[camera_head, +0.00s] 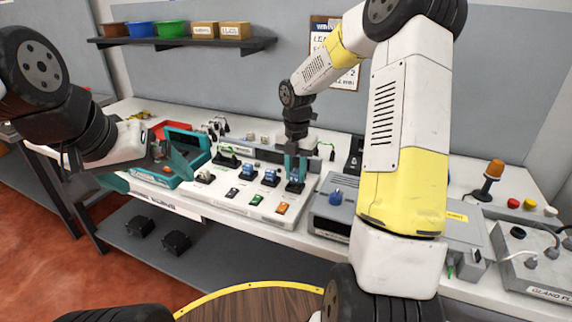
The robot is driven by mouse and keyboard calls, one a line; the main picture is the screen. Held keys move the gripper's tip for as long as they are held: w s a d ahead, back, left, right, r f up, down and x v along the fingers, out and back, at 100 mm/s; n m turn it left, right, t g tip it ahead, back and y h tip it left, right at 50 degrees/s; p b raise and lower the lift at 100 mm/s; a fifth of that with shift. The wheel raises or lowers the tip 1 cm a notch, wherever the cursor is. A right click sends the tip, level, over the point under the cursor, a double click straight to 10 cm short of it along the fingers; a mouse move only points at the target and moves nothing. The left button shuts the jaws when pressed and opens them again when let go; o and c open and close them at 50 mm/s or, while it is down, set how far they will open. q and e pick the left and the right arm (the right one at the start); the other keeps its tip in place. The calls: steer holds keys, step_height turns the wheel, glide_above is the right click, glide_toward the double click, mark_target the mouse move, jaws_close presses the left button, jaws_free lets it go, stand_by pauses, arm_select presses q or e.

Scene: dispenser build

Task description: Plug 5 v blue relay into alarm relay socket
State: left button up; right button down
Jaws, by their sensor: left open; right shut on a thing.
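My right gripper (296,172) points down at the right end of the white panel (239,208) on the bench. It is shut on a blue relay (295,180), which is at a dark socket there; I cannot tell whether it is seated. Two other blue relays (271,177) and (247,171) sit in dark sockets to its left. The alarm relay socket's label is too small to read. My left gripper (150,172) is open, its teal fingers spread above the left part of the bench, away from the panel.
A teal tray (155,180) lies near my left gripper. A grey box with a blue knob (336,194) stands right of the panel. An orange beacon (490,176) and coloured buttons (530,205) are farther right. A shelf (180,41) with bins hangs behind.

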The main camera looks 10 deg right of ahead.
steer(key=shift+s+f, duration=0.1)
steer(key=shift+f, duration=0.9)
stand_by(1.5)
steer(key=c, duration=1.3)
jaws_free()
steer(key=shift+f, duration=0.1)
steer(key=shift+o, duration=0.5)
steer(key=shift+r, duration=3.65)
